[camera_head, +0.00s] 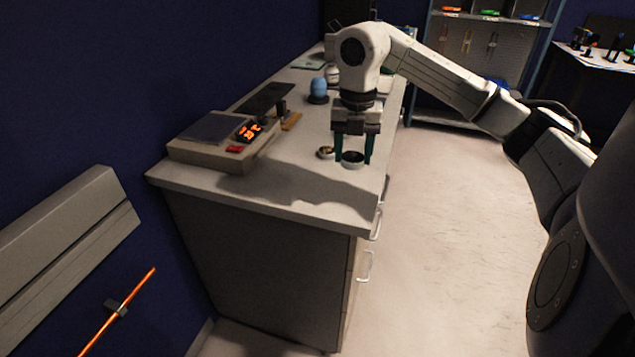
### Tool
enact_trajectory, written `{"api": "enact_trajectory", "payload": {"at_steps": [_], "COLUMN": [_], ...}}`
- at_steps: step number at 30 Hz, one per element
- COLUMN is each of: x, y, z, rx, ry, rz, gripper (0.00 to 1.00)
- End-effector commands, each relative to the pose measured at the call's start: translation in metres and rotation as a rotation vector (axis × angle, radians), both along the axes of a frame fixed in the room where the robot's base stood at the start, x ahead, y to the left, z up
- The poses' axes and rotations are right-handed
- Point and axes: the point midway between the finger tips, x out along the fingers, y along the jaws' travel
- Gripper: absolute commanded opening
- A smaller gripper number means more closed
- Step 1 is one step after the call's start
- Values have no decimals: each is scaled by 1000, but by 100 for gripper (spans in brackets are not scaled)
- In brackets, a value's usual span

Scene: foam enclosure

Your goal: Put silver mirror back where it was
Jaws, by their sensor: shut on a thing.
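My gripper (354,161) points straight down over the near right part of the counter, with its two green fingers on either side of a small round piece. This piece has a pale silvery rim and a dark face, and I take it to be the silver mirror (352,161). The fingers are shut on it. It is at or just above the counter top; I cannot tell whether it touches.
The counter (310,205) is clear in front, with its edge close right of my gripper. Left stands a grey device with an orange display (215,145). Behind are a dark plate on a stand (265,97) and a blue rounded object (318,88). Open floor lies right.

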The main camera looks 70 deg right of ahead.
Motion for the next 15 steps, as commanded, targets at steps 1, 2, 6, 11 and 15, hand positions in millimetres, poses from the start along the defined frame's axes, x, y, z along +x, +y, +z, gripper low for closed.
{"api": "enact_trajectory", "payload": {"at_steps": [1, 2, 6, 11, 15], "x": [-11, -16, -31, -24, 3], "y": [-5, -7, -13, -17, -23], "z": [5, 7, 15, 14, 3], "rx": [-1, 0, 0, 2, 4], "ry": [-1, -1, -1, 0, 2], "rz": [-88, -134, -281, -332, -330], "gripper": [21, 21, 21, 21, 21]}}
